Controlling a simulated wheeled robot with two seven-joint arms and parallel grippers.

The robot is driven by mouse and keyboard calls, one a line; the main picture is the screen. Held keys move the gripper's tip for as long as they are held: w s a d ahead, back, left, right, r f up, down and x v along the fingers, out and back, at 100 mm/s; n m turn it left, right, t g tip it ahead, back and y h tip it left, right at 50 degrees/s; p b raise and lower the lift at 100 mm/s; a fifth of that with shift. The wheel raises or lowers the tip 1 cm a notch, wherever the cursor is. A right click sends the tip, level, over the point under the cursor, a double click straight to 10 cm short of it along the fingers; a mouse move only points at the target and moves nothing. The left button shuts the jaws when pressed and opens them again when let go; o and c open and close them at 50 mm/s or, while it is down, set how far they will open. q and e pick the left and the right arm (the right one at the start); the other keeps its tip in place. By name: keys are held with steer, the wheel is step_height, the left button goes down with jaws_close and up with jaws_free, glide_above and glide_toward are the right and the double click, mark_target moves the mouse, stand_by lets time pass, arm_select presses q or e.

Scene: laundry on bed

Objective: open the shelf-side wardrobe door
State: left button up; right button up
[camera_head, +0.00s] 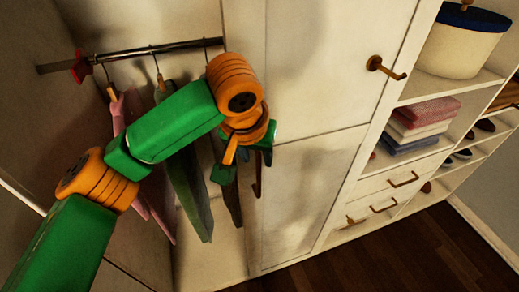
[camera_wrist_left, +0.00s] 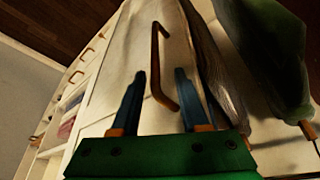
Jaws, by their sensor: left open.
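The cream wardrobe door (camera_head: 310,185) beside the shelves stands to the right of the open hanging space and looks shut. A slim bronze handle (camera_head: 257,180) runs upright along its left edge; the handle also shows in the left wrist view (camera_wrist_left: 154,62). My left gripper (camera_head: 246,164) is in front of this edge, partly hidden by its own wrist. In the left wrist view my left gripper (camera_wrist_left: 160,74) is open, with the handle between the lines of its two fingers. I cannot tell whether they touch. My right gripper is out of view.
Clothes (camera_head: 188,180) hang from a rail (camera_head: 150,50) left of the door, close to my left arm. An upper panel has another bronze handle (camera_head: 385,68). Shelves with folded towels (camera_head: 420,123) and a lidded basket (camera_head: 460,42) stand right. The wooden floor (camera_head: 430,250) in front is clear.

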mark_target(258, 168)
arm_select(q)
steer(key=shift+f, duration=0.25)
steer(key=shift+s+d+f+p, duration=0.15)
steer(key=shift+f+p, duration=0.15)
steer(key=shift+f, duration=0.35)
steer(key=shift+s+d+f+p, duration=0.1)
steer(key=shift+f+p, duration=0.2)
steer(key=shift+f, duration=0.3)
steer(key=x, duration=0.3)
steer(key=shift+w, duration=0.2)
steer(key=shift+w+f, duration=0.1)
steer(key=shift+f, duration=0.05)
jaws_close()
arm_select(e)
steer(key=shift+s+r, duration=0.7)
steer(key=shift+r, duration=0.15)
